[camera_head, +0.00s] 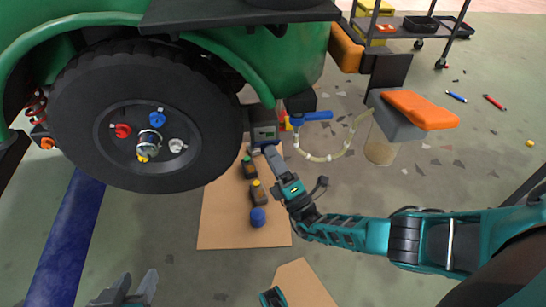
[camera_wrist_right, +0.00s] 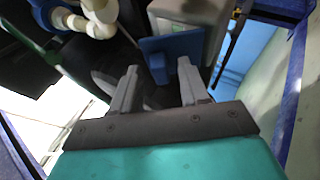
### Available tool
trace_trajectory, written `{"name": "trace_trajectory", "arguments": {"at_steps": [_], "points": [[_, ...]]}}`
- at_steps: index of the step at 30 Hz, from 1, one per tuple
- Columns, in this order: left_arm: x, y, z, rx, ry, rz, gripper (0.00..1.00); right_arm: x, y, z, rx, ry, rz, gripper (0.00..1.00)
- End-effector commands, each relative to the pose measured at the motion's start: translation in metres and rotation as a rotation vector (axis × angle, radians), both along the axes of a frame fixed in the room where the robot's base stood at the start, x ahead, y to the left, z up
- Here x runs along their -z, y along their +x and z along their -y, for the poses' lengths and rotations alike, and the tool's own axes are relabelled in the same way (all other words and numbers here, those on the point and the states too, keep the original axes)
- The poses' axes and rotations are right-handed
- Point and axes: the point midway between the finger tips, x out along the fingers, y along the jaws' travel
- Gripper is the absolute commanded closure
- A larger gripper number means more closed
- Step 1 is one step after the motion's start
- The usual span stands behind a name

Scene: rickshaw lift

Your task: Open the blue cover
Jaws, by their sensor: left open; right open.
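The blue cover (camera_wrist_right: 172,48) is a flat blue flap on a grey box in the right wrist view. In the head view the grey box (camera_head: 264,130) sits low beside the wheel, and the cover is too small there to tell clearly. My right gripper (camera_head: 269,152) is close below the box. In the wrist view my right gripper (camera_wrist_right: 158,67) is open, with the flap's lower corner between its fingertips; I cannot tell whether they touch it. My left gripper (camera_head: 126,291) is open and empty at the bottom left of the head view.
A large black wheel (camera_head: 75,125) stands left of the box under the green body (camera_head: 285,60). A blue-handled valve (camera_head: 312,116) with a pale hose (camera_head: 322,158) is just to its right.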

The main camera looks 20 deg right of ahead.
Motion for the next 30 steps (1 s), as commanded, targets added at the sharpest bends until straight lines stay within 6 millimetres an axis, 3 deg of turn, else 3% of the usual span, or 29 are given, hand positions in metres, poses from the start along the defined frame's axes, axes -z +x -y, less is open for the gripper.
{"name": "trace_trajectory", "arguments": {"at_steps": [8, 21, 30], "points": [[-0.001, 0.002, 0.0, 0.0, 0.0, 0.004, 0.57, 0.006, -0.008, 0.001, -0.001, 0.0, -0.003, 0.55], [-0.001, 0.001, 0.0, 0.001, -0.001, 0.004, 0.57, 0.053, -0.08, 0.015, 0.001, -0.002, -0.004, 0.55], [0.0, -0.001, 0.001, 0.0, -0.001, -0.001, 0.57, 0.064, -0.099, 0.019, 0.0, 0.0, 0.0, 0.55]]}}
